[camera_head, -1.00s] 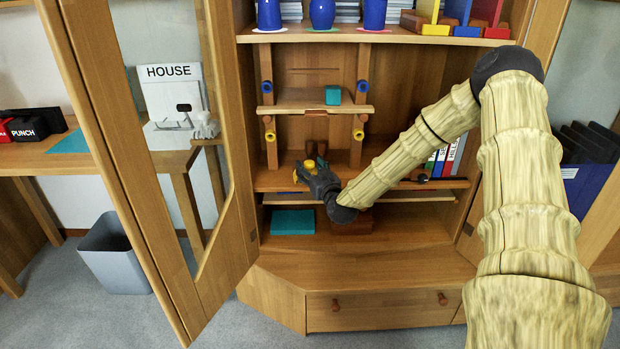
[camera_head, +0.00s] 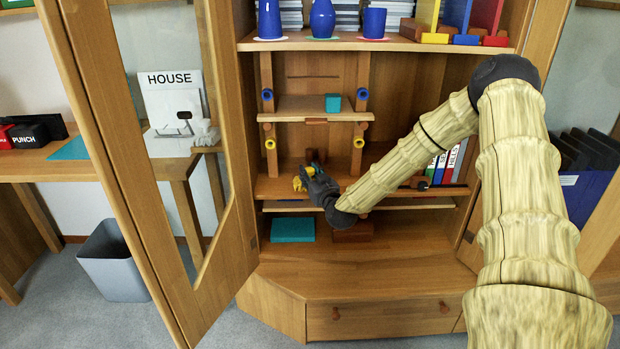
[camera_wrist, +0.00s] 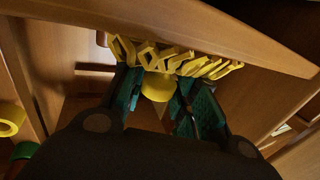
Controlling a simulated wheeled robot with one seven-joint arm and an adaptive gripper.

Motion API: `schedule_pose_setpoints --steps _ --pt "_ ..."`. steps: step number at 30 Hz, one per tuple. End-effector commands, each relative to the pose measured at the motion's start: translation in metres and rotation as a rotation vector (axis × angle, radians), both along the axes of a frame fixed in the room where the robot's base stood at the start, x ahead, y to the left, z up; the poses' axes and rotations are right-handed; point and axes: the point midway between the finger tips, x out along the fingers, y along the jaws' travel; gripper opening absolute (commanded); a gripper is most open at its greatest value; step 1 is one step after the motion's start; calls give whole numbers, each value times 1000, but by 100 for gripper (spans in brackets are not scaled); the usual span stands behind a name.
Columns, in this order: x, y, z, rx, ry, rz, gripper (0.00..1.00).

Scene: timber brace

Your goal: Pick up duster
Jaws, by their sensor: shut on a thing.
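The duster (camera_wrist: 175,60) is yellow, with a row of folded, zigzag strips across its far end and a rounded yellow part between my fingers. In the head view it shows as a small yellow shape (camera_head: 298,184) at the tip of my dark gripper (camera_head: 306,178). My gripper, with teal finger pads in the wrist view (camera_wrist: 158,92), is shut on the duster's rounded part. It is at the cabinet's middle shelf, left of centre. The strips lie close under a wooden board's edge in the wrist view; whether they touch it I cannot tell.
A small raised shelf (camera_head: 290,108) with a teal block (camera_head: 333,103) stands above my gripper on posts with blue and yellow rings. A teal box (camera_head: 292,228) lies below. Binders (camera_head: 447,165) stand to the right. The open glass door (camera_head: 130,150) is on the left.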

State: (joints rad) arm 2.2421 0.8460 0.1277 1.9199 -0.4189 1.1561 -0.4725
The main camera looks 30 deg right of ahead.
Motion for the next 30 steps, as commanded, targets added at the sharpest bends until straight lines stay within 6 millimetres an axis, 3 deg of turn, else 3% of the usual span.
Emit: schedule_pose_setpoints --steps 9,24,30 --pt "1 1 40 -1 -4 1 5" --pt "-104 42 46 1 2 1 5" --pt "-133 53 48 1 1 1 5"
